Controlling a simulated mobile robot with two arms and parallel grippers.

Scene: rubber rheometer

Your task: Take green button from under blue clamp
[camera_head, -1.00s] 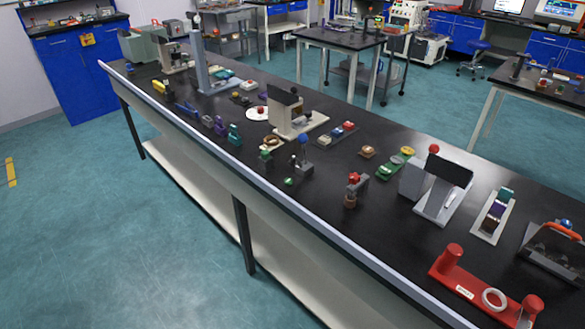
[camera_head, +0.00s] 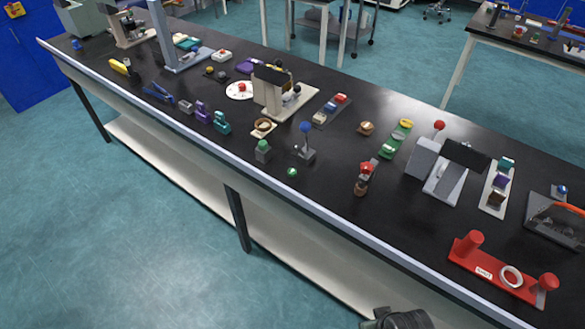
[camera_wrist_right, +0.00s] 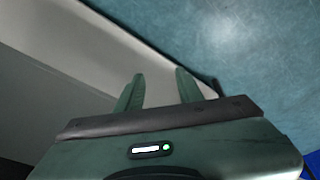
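A small clamp with a blue ball top (camera_head: 304,128) and grey base stands near the front edge at mid-bench in the head view. I cannot tell whether anything lies beneath the clamp. A grey block with a green top (camera_head: 263,148) stands to its left. My right gripper (camera_wrist_right: 159,84) is open and empty in the right wrist view, beside the bench's pale lower structure and above the floor. My left gripper is not in view.
A red-topped clamp (camera_head: 365,176) stands to the right of the button. A cream press (camera_head: 272,95) stands behind the blue clamp. A red fixture (camera_head: 495,272) sits at the right front. The pale front rail (camera_head: 280,200) edges the bench. The floor in front is clear.

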